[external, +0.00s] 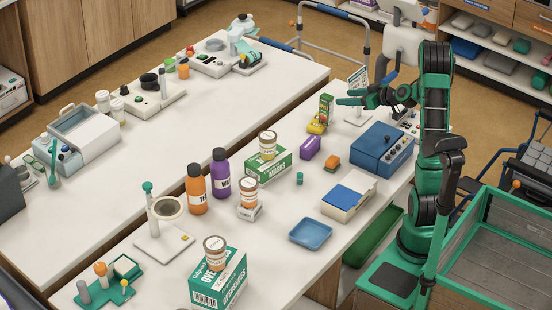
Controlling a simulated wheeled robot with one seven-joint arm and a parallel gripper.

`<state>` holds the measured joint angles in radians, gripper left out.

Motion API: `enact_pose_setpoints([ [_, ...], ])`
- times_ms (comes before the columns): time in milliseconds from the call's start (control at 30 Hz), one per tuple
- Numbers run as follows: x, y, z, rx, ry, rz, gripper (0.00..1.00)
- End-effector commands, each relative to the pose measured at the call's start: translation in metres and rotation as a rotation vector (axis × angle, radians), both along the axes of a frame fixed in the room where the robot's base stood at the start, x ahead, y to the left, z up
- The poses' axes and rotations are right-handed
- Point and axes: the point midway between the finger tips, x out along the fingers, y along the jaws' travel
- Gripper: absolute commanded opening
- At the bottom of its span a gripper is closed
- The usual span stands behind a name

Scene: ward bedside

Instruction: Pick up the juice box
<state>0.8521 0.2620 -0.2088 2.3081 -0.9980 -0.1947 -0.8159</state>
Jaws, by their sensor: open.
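The juice box looks to be the small upright green carton (326,104) with an orange-yellow patch, on the near white table. A yellow item (317,127) lies right in front of its base; I cannot tell whether they touch. My gripper (347,97) is just right of the carton at about the height of its upper part, with its green fingers pointing left towards it. The jaws are open and nothing shows between them. A small gap seems to part the fingertips from the carton.
A purple block (311,147) and an orange item (332,162) lie in front of the carton. A blue device (381,149) stands to the right, and a white stand (358,110) is close under my gripper.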

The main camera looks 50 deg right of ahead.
Motion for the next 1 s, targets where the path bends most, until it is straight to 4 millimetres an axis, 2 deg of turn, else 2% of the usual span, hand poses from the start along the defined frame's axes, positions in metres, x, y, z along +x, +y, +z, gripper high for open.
enact_pose_setpoints([
  [167,0.01,-0.004,-0.002,-0.003,-0.017,-0.002,0.52],
  [467,0.048,-0.002,-0.018,-0.002,-0.015,0.0,0.52],
  [667,0.058,-0.002,-0.023,-0.003,-0.014,-0.003,0.52],
  [1000,0.097,-0.001,-0.04,-0.003,-0.014,-0.002,0.52],
])
